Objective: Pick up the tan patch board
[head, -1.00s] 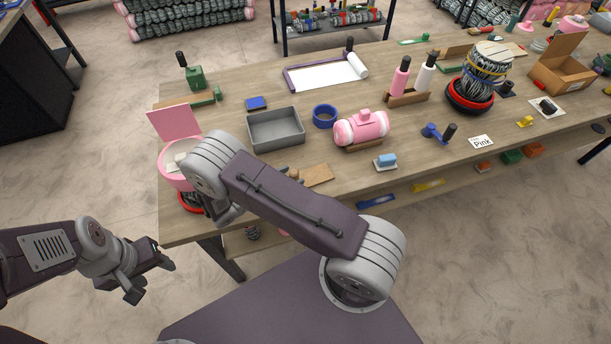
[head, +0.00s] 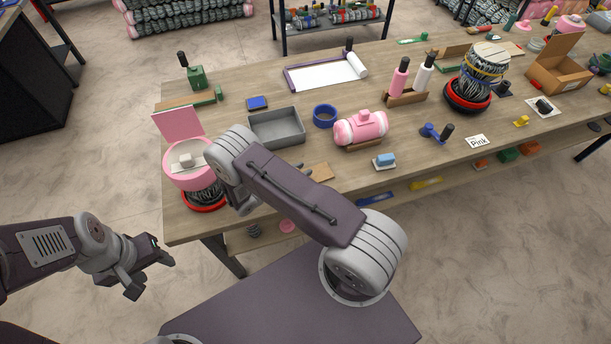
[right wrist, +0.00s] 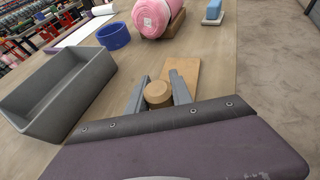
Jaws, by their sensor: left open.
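The tan patch board (head: 321,171) lies flat near the table's front edge, partly hidden by my right arm in the head view. In the right wrist view the board (right wrist: 186,72) lies beyond my right gripper (right wrist: 160,75). A round tan knob (right wrist: 158,93) is between the two fingers, which stand close on either side of it; whether they press on it is unclear. My left gripper (head: 150,268) is open and empty, off the table at the lower left.
A grey tray (head: 277,128) is just behind, with a blue ring (head: 325,116) and a pink roll (head: 361,128) beside it. An open pink tub (head: 187,177) stands left of my right arm. A blue block (head: 385,160) is to the right.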

